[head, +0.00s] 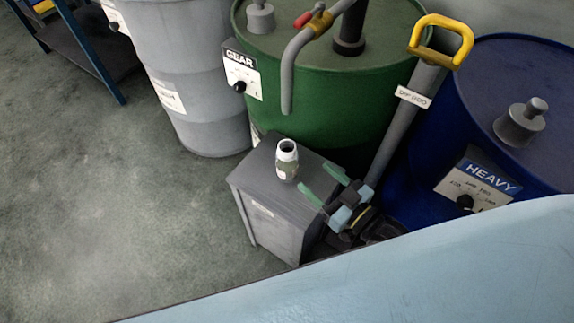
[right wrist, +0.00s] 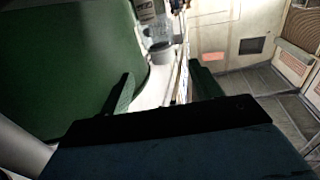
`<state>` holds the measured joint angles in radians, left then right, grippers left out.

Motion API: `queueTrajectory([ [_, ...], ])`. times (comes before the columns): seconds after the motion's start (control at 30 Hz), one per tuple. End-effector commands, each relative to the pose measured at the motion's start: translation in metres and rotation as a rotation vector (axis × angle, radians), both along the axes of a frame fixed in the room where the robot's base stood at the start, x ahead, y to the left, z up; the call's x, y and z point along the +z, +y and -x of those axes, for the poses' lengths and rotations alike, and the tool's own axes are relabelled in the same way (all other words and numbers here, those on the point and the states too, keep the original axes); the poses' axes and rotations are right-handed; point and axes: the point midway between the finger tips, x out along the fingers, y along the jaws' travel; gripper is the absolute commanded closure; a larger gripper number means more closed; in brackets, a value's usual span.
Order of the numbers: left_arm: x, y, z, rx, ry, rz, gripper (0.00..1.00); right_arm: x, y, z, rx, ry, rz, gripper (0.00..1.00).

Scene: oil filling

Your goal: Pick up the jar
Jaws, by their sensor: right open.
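The jar (head: 287,163) is small and clear with a white rim and a label. It stands upright on the grey cabinet (head: 250,172) in the head view. My right gripper (head: 322,185) is to the right of the jar and a little nearer the bottom of the picture. Its two green fingers are spread, with nothing between them, and point towards the jar without visibly touching it. In the right wrist view the open fingers (right wrist: 160,92) show at both sides; I cannot clearly make out the jar there. My left gripper is not in view.
A green GEAR drum (head: 330,100) with a bent spout (head: 288,80) stands right behind the cabinet. A grey drum (head: 205,80) is behind left, a blue HEAVY drum (head: 510,80) at right. Floor at left is clear.

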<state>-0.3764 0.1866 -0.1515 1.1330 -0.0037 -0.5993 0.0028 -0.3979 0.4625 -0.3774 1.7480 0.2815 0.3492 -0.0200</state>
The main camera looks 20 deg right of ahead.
Motion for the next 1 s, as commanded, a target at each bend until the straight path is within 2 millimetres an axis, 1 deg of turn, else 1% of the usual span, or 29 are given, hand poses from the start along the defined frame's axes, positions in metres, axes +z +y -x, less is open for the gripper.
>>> queueTrajectory([
  [0.07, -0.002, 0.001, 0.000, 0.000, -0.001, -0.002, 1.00, 0.001, 0.000, -0.005, 0.000, -0.015, -0.006, 0.36],
  [0.17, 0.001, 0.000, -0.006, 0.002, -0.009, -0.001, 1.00, 0.001, 0.007, -0.018, 0.000, -0.022, -0.010, 0.36],
  [0.3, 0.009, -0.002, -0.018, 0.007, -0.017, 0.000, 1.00, 0.001, 0.019, -0.045, -0.001, -0.022, -0.010, 0.36],
  [0.4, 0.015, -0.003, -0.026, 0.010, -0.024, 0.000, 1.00, 0.001, 0.026, -0.059, 0.000, -0.020, -0.009, 0.36],
  [0.5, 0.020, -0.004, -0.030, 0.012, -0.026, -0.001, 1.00, 0.001, 0.031, -0.069, 0.000, -0.017, -0.008, 0.36],
  [0.67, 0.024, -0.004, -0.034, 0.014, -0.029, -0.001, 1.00, 0.003, 0.035, -0.077, 0.000, -0.018, -0.007, 0.36],
  [0.87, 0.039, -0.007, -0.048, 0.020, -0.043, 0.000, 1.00, 0.009, 0.049, -0.103, 0.000, -0.020, -0.009, 0.36],
  [1.0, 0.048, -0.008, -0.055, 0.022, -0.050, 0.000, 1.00, 0.008, 0.055, -0.116, -0.001, -0.017, -0.008, 0.36],
])
